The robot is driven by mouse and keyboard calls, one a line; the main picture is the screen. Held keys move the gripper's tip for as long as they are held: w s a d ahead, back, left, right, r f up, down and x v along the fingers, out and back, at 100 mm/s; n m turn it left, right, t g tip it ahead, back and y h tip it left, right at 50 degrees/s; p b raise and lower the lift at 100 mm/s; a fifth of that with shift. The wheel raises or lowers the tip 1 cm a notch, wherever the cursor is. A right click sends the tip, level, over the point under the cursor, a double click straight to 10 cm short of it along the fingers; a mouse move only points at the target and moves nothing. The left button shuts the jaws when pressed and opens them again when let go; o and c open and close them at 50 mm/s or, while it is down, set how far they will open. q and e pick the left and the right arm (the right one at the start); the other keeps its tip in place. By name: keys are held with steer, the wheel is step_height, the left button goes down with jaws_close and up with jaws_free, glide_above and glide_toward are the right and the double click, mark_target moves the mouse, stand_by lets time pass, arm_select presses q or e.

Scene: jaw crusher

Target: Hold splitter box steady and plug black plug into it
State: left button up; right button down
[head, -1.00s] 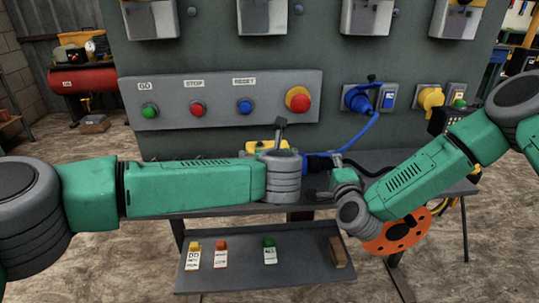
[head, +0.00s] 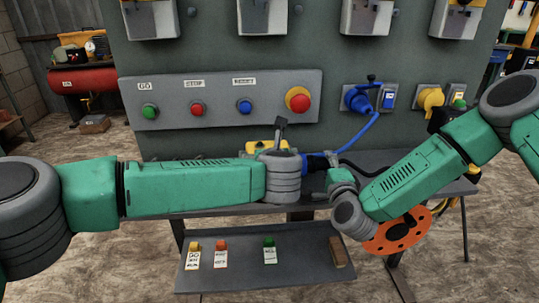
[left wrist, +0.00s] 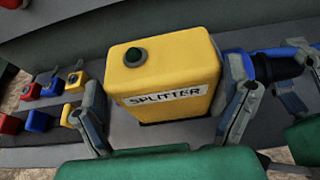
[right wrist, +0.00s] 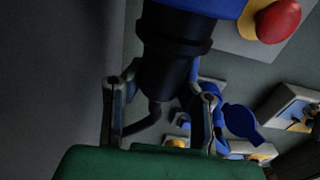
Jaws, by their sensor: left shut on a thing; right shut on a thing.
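The yellow splitter box (left wrist: 165,75), with a dark round button on top and a "SPLITTER" label, sits between the fingers of my left gripper (left wrist: 165,108). In the head view the box (head: 262,147) is mostly hidden behind my left arm. A blue socket (left wrist: 262,67) sticks out of its right side. The black plug (right wrist: 172,62) is between the fingers of my right gripper (right wrist: 160,96), its front end up against the blue part. The plug (left wrist: 287,66) is in line with the socket in the left wrist view. How deep it sits I cannot tell.
A grey panel (head: 220,103) with buttons stands behind the bench (head: 385,160). A blue cable (head: 352,140) hangs from a wall socket near my right gripper. A lower shelf (head: 310,265) holds tagged padlocks.

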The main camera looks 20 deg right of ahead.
arm_select(q)
steer(key=shift+f, duration=0.15)
arm_select(e)
steer(key=shift+w+a, duration=0.15)
steer(key=shift+a, duration=0.35)
steer(key=c, duration=1.2)
jaws_free()
steer(key=shift+d, duration=0.1)
steer(key=shift+s+d, duration=0.35)
steer(key=shift+d, duration=1.05)
steer(key=shift+s+d, duration=0.4)
steer(key=shift+d, duration=1.05)
steer(key=shift+s+d, duration=0.35)
steer(key=shift+d, duration=1.05)
arm_select(q)
steer(key=o, duration=1.3)
steer(key=shift+o, duration=0.2)
